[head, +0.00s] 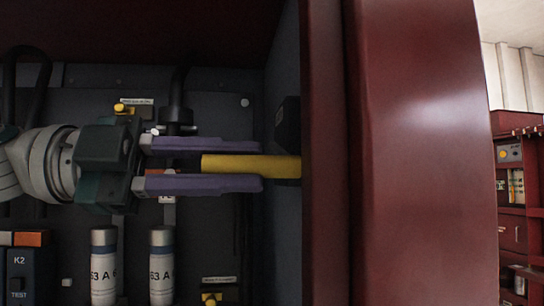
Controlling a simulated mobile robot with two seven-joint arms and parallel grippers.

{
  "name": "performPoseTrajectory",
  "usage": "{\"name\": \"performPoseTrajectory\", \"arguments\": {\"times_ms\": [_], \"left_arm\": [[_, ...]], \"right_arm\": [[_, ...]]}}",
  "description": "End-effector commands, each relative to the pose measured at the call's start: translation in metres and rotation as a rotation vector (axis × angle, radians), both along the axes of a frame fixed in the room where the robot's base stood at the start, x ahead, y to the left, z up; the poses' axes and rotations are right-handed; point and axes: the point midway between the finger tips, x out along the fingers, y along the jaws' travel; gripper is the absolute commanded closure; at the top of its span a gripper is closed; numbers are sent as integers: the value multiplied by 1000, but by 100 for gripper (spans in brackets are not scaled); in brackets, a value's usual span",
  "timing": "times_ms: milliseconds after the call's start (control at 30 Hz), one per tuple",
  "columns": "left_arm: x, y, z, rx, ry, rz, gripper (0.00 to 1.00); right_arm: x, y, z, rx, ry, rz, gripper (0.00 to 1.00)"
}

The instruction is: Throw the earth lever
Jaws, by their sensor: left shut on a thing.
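The yellow lever (270,167) sticks out to the left from a dark mount on the inner right side wall of the cabinet; I take it for the earth lever. It lies about level. My left gripper (258,167) comes in from the left with its two purple fingers above and below the yellow lever, shut on it. The lever's free end shows between the fingers. My right gripper is not in view.
The dark red cabinet frame (420,150) fills the right of the picture. Two fuses marked 63 A (104,268) and a K2 relay (25,270) stand below my left arm. A black cable bushing (176,115) is behind the fingers. A red shelf (515,200) stands far right.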

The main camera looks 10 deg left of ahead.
Motion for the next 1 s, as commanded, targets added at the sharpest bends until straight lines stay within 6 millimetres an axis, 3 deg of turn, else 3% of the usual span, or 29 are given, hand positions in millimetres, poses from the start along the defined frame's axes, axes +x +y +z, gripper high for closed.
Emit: {"name": "performPoseTrajectory", "arguments": {"times_ms": [33,300,1000], "left_arm": [[2,1,-9,11,-29,1,100],[10,3,-27,41,-119,2,100],[15,5,-36,42,-115,1,100]], "right_arm": [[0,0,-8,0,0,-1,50],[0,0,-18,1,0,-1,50],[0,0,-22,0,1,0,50]]}}
